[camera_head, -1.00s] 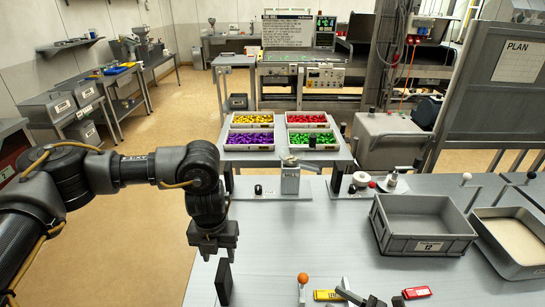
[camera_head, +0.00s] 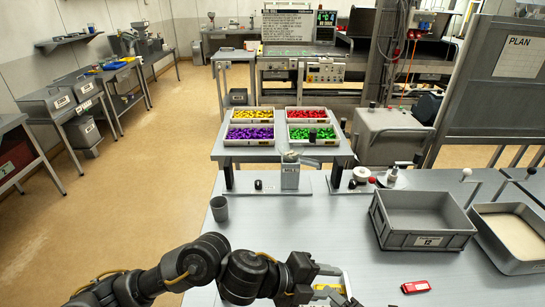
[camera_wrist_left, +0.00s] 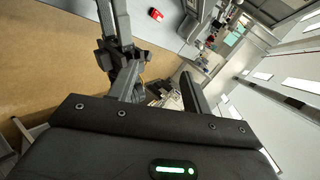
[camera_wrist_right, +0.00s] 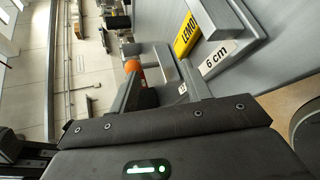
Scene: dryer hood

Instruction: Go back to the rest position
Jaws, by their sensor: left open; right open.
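My left arm crosses the bottom of the head view from the lower left. My left gripper (camera_head: 335,284) is over the near part of the table; in the left wrist view its two fingers (camera_wrist_left: 158,72) stand apart with nothing held. My right gripper (camera_wrist_right: 160,70) is open and empty in the right wrist view, close to an orange ball (camera_wrist_right: 132,66) and a yellow labelled block (camera_wrist_right: 187,35) beside a "6 cm" label. In the head view I cannot clearly make out my right gripper; the left arm hides the ball and most of the yellow block.
A grey cup (camera_head: 219,208) stands on the table's left side. A grey crate (camera_head: 425,241) marked 12 and a sand-filled tray (camera_head: 508,262) stand right. Behind are sorted coloured parts in bins (camera_head: 250,141). The table's middle is clear.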

